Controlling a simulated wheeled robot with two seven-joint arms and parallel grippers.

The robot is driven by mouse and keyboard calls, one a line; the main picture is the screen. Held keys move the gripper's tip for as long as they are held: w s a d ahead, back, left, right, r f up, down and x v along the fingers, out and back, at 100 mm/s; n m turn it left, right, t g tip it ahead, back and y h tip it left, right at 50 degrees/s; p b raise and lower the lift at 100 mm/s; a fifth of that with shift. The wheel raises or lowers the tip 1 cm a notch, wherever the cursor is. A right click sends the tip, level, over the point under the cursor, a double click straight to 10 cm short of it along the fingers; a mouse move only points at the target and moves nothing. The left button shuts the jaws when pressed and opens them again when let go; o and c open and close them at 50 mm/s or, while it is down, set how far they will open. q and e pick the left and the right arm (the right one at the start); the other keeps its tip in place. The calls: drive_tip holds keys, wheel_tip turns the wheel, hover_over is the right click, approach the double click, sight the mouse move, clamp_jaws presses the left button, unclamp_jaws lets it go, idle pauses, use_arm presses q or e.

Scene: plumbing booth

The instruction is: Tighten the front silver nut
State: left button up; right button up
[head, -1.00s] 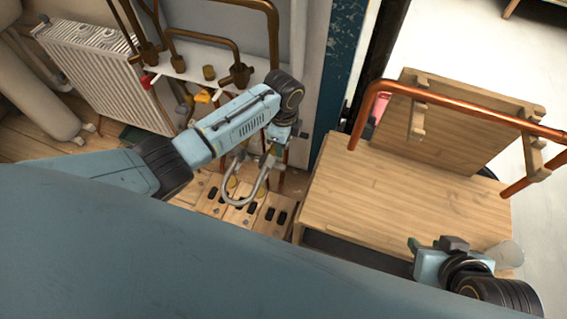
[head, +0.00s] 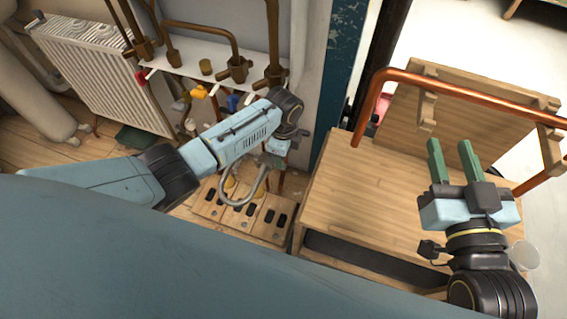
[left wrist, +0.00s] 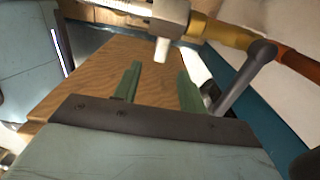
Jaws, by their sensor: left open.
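In the left wrist view my left gripper (left wrist: 158,72) is open, with its two green fingers apart. A silver fitting (left wrist: 171,14) with a pale stub pointing down lies ahead of the fingertips, joined to a brass piece (left wrist: 222,34) and a copper pipe (left wrist: 301,64). I cannot tell which part is the front silver nut, or whether the fingers touch it. In the head view my left gripper is small and partly hidden at the end of its arm, near a grey U-shaped pipe (head: 238,203). My right gripper (head: 451,146) is open and empty above the wooden bench.
A wooden bench (head: 345,205) with a copper pipe (head: 470,95) across its back stands at the right. A white radiator (head: 95,75) and a shelf of brass pipes stand at the back left. A blue post (head: 342,85) rises between. A clear cup (head: 523,256) is beside my right wrist.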

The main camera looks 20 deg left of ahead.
sight(269, 163)
use_arm(q)
wheel_tip(269, 163, down, 2)
drive_tip(key=shift+f+b, duration=0.25)
drive_tip(key=shift+b, duration=0.4)
drive_tip(key=shift+f+b, duration=0.45)
drive_tip(key=shift+f, duration=0.25)
drive_tip(key=shift+f+b, duration=0.3)
drive_tip(key=shift+f, duration=0.15)
use_arm(e)
wheel_tip(269, 163, up, 8)
drive_tip(key=s+t+y, duration=0.2)
drive_tip(key=t, duration=0.4)
drive_tip(key=shift+s+a+t, duration=0.25)
drive_tip(key=shift+s+t, duration=0.05)
drive_tip(key=shift+s, duration=0.05)
